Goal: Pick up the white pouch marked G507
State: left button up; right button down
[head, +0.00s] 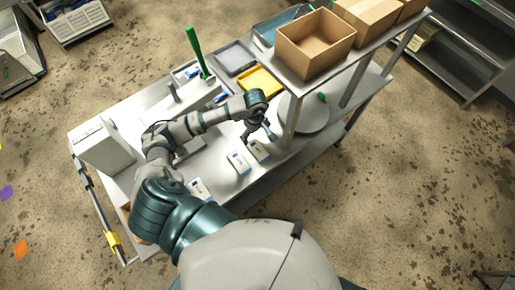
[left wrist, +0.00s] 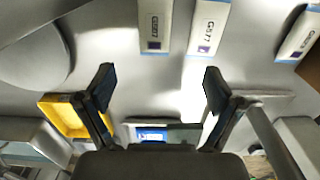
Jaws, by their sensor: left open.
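The white pouch whose small label appears to read G507 (left wrist: 155,26) lies flat at the top middle of the left wrist view, its top end cut off. In the head view it seems to be the pouch (head: 258,150) just below my left gripper (head: 259,132). A similar pouch marked G577 (left wrist: 208,27) lies right beside it, and also shows in the head view (head: 238,162). My left gripper (left wrist: 157,82) is open and empty, fingers spread, with bare bench between the tips. Its height above the bench is hard to tell. My right gripper is not in view.
A third pouch (left wrist: 298,36) lies farther along the bench (head: 218,176). A round pale disc (head: 302,113), a yellow tray (head: 260,82) and a grey tray (head: 233,58) are nearby. A shelf with an open cardboard box (head: 315,45) overhangs the bench's right side.

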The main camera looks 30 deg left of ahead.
pick_arm(q)
send_near(257, 149)
jog(key=shift+s+d, duration=0.25)
jog(key=shift+s, duration=0.15)
notch_tip(257, 149, down, 4)
jog(key=shift+w+r+b, duration=0.1)
jog(key=shift+r+b, duration=0.1)
jog(key=shift+b, duration=0.95)
jog(key=shift+f, duration=0.35)
jog(key=shift+w+a+f+b, duration=0.1)
jog(key=shift+a+f+b, duration=0.15)
jog(key=shift+f+b, duration=0.1)
jog(key=f+b, duration=0.2)
jog(key=f, duration=0.1)
jog(key=f+b, duration=0.1)
jog(key=shift+w+f, duration=0.25)
jog(key=shift+f, duration=0.15)
jog(key=shift+d+r, duration=0.15)
jog(key=shift+d, duration=0.05)
jog(key=shift+c, duration=0.4)
jog(key=c, duration=1.2)
jog(key=shift+a, duration=0.15)
